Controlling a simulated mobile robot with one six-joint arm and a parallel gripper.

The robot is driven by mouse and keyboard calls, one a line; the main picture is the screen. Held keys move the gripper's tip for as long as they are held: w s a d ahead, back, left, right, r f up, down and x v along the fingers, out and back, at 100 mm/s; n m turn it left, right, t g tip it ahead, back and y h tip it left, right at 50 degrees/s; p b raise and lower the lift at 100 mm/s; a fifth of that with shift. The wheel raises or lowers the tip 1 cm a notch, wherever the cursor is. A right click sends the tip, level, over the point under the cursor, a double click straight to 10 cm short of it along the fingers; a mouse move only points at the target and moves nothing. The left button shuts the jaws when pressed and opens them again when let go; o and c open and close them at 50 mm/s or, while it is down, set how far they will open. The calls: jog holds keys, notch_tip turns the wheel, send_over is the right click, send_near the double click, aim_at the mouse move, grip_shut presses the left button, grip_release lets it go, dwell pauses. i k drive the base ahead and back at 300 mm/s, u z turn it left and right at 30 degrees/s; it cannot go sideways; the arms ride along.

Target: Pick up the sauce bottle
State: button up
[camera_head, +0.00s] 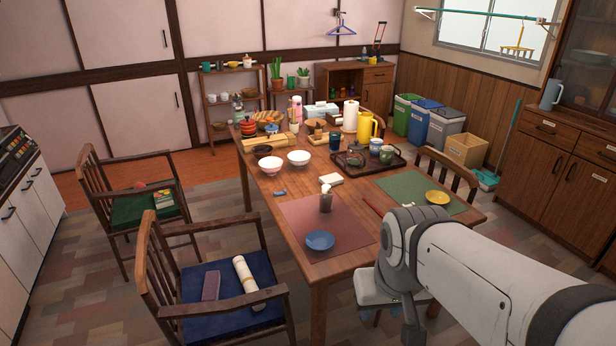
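I cannot tell for sure which thing is the sauce bottle. A small dark, see-through bottle or jar with a white top (326,200) stands upright on the reddish placemat (300,215), behind a blue bowl (320,240). A pale bottle with a pinkish lower part (296,110) stands at the far end of the table among other items. My white and grey arm fills the lower right, over the table's near right edge. My gripper's fingers do not show, and nothing is seen held.
The wooden table (292,184) also bears two bowls, a dark tray (350,172) with cups, a yellow pitcher (366,127) and a green placemat with a yellow bowl (437,197). Chairs stand on both sides. A blue-cushioned chair (215,310) is near left.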

aim_at(326, 196)
jog(key=z, duration=0.05)
jog(key=i, duration=1)
jog(key=u, duration=0.05)
